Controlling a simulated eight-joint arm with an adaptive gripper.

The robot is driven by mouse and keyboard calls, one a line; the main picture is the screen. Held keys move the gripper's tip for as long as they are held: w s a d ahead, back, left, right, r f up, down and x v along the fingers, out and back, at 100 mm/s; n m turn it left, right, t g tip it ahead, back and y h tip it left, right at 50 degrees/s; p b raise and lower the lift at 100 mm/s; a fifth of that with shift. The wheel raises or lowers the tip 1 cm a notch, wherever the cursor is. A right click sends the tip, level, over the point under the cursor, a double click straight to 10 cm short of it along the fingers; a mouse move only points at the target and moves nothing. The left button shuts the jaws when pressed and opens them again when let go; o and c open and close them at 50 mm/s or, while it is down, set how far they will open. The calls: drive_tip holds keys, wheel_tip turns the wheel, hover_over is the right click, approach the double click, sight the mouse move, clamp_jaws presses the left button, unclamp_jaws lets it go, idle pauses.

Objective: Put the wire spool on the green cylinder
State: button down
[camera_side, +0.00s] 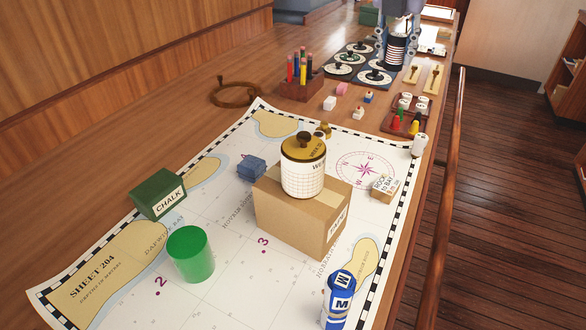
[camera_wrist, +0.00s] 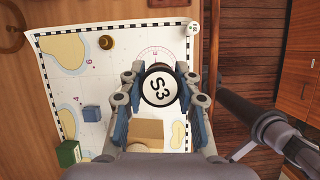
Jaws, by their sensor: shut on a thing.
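The wire spool (camera_side: 395,53) shows as a dark drum with pale stripes in the side view, and its round white end marked S3 (camera_wrist: 160,88) faces the wrist camera. My gripper (camera_side: 397,42) is shut on it, with the fingers (camera_wrist: 160,95) on either side. It is held up in the air at the top of the side view. The green cylinder (camera_side: 190,256) stands upright on the chart at the lower left, well apart from my gripper. Its top appears bare. I cannot make it out in the wrist view.
A cardboard box (camera_side: 290,222) carrying a lidded jar (camera_side: 303,170) stands right of the green cylinder. Bare chart (camera_side: 215,300) lies in front.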

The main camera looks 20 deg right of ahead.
drive_tip(key=s+a+n+t+y, duration=0.1)
drive_tip(key=s+a+n, duration=0.25)
drive_tip(key=a, duration=1.25)
drive_tip(key=n+y, duration=0.2)
drive_tip(key=n, duration=0.3)
hover_over(186, 232)
drive_tip(key=s, duration=0.2)
drive_tip(key=shift+t, duration=0.4)
wheel_tip(186, 232, down, 12)
drive_tip(key=shift+w+f, duration=0.1)
drive_tip(key=shift+f, duration=2.05)
drive_tip(key=c, duration=1)
unclamp_jaws()
drive_tip(key=shift+f, duration=0.15)
drive_tip(key=shift+o, duration=0.2)
